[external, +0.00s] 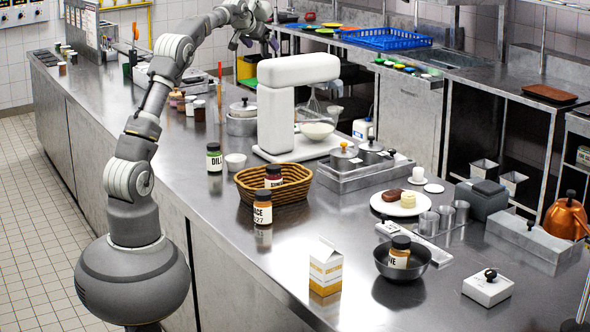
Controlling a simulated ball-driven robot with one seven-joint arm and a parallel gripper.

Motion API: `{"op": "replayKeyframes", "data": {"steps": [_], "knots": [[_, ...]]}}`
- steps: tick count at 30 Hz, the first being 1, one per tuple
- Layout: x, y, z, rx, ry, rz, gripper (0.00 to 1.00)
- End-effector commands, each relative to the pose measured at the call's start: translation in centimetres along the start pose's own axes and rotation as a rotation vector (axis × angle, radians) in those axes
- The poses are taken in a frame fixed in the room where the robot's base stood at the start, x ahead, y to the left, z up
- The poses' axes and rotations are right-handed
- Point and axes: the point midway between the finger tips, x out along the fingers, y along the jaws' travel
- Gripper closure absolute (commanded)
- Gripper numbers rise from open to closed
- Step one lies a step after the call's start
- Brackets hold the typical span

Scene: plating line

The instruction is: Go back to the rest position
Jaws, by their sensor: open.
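My gripper (254,45) is at the top of the external view, at the end of my raised arm. It is above the far part of the steel counter (140,115), behind the white stand mixer (298,110) as seen from the camera. Its fingers are apart and I see nothing held between them. The gripper is small in the picture and its details are hard to make out.
A wicker basket (248,192) holds a jar, with another jar (262,208) in front. A dark bowl (420,262) holds a jar. A carton (325,268) stands near the front edge. A plate (380,208) holds food. Tiled floor (45,230) lies left.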

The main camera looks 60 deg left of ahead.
Motion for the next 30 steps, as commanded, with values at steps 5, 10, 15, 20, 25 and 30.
{"op": "replayKeyframes", "data": {"steps": [5,10,15,20,25,30], "knots": [[-13.2,10.4,-1.6,0.068,0.182,0.130,0.00],[-25.9,17.7,1.1,0.143,0.326,0.272,0.00],[-35.0,21.0,5.1,0.192,0.435,0.386,0.00],[-38.6,21.8,7.2,0.211,0.480,0.435,0.00],[-38.9,21.9,7.3,0.212,0.483,0.439,0.00],[-38.9,21.9,7.3,0.212,0.483,0.439,0.00]]}}
